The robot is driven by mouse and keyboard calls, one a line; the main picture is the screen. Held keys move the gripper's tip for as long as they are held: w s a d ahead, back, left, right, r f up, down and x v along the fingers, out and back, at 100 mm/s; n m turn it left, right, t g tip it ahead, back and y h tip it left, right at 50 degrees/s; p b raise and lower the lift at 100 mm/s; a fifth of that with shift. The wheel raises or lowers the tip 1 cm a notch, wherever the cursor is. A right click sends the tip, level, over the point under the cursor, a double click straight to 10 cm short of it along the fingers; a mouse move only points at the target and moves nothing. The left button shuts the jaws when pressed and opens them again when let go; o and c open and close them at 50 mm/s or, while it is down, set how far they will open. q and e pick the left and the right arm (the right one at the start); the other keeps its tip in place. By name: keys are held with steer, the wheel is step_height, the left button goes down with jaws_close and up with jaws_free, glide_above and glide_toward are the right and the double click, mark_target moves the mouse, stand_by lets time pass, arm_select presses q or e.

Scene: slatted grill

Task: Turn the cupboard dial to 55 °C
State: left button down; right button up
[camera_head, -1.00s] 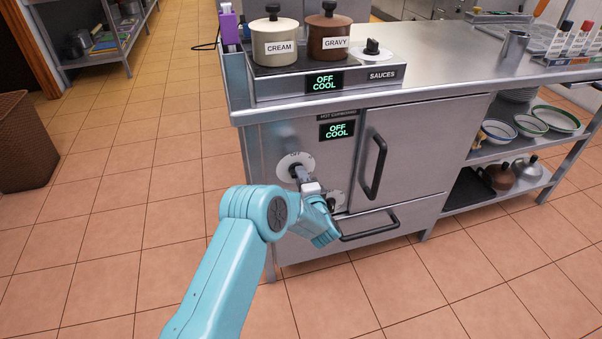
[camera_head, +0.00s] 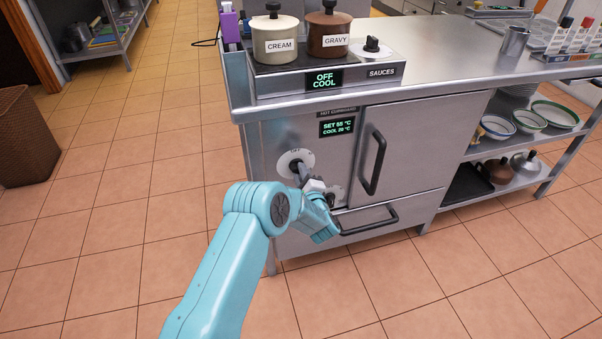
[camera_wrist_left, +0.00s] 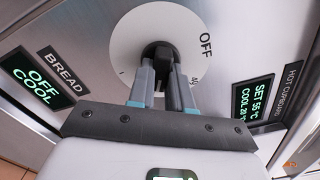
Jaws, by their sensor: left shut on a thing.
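The cupboard dial (camera_head: 291,157) is a white disc with a dark knob on the left of the cupboard front. Its display (camera_head: 337,127) reads SET 55 °C over COOL 20 °C. My left gripper (camera_head: 304,174) is at the dial. In the left wrist view the fingers (camera_wrist_left: 161,76) are shut on the dark knob (camera_wrist_left: 158,50), with the white disc (camera_wrist_left: 143,24) behind them. The OFF mark shows at the disc's upper right; the fingers hide part of the scale. The display (camera_wrist_left: 252,97) also shows there. My right gripper is out of view.
A cupboard door handle (camera_head: 375,163) and a drawer handle (camera_head: 370,221) stand out right of my gripper. A BREAD display (camera_wrist_left: 37,77) reads OFF COOL. The sauce warmer (camera_head: 285,84) above holds CREAM and GRAVY pots. The floor in front is clear.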

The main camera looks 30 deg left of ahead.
arm_select(q)
steer(key=shift+f, duration=0.1)
steer(key=c, duration=1)
jaws_free()
steer(key=shift+c, duration=0.2)
steer(key=p+v, duration=0.2)
steer(key=v, duration=1.4)
steer(key=shift+s, duration=0.15)
steer(key=shift+d, duration=0.1)
